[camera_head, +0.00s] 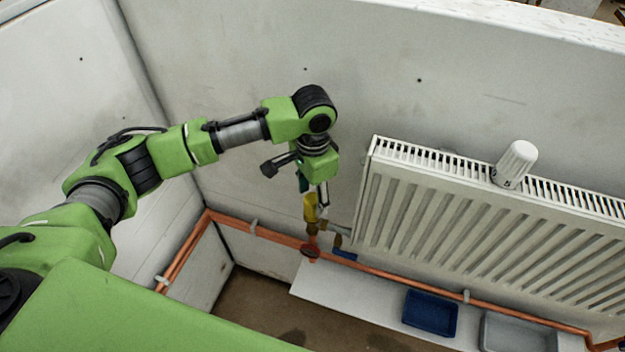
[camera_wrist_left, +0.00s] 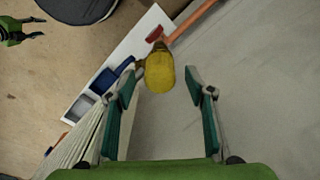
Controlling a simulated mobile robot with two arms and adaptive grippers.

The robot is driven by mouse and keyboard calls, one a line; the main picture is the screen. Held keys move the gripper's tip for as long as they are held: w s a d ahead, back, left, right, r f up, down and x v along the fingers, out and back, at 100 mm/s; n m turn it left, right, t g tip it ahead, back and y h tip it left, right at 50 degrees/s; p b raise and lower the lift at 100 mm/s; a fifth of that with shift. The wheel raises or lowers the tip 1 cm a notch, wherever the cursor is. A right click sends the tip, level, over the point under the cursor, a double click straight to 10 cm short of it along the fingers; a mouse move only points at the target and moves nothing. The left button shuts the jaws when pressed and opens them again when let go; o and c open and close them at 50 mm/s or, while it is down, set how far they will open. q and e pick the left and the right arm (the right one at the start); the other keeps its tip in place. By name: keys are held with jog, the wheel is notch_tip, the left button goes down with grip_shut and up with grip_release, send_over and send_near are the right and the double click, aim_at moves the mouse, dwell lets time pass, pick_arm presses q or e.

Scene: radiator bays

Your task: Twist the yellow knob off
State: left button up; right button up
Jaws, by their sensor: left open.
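The yellow knob (camera_head: 310,207) sits on the valve at the left lower corner of the radiator, above the copper pipe. It also shows in the left wrist view (camera_wrist_left: 159,73), just beyond and between the fingertips. My left gripper (camera_head: 312,190) points down from above at the knob. In the left wrist view the left gripper (camera_wrist_left: 164,85) is open, its two green fingers apart. The knob is nearer the picture's left finger, and nothing is visibly clamped. In the head view the fingers partly hide the knob's top.
The white radiator (camera_head: 450,215) is on the wall right of the valve, with a white cylinder (camera_head: 515,163) on top. A copper pipe (camera_head: 380,273) runs low along the wall. A white shelf (camera_head: 350,297) holds a blue tray (camera_head: 430,313) and a grey tray (camera_head: 518,333).

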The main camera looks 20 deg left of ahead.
pick_arm(q)
jog(key=shift+f, duration=0.6)
jog(key=c, duration=1.3)
jog(key=shift+s+f+p, duration=0.1)
jog(key=shift+f+p, duration=0.1)
jog(key=shift+p, duration=0.35)
jog(key=n+p, duration=0.4)
jog(key=p, duration=0.1)
jog(key=shift+s+r+p, duration=0.1)
jog(key=shift+r+p, duration=0.1)
jog(key=shift+p, duration=0.15)
jog(key=shift+f+n+p, duration=0.1)
jog(key=shift+n+p, duration=0.35)
jog(key=shift+n, duration=0.05)
jog(key=shift+f, duration=0.1)
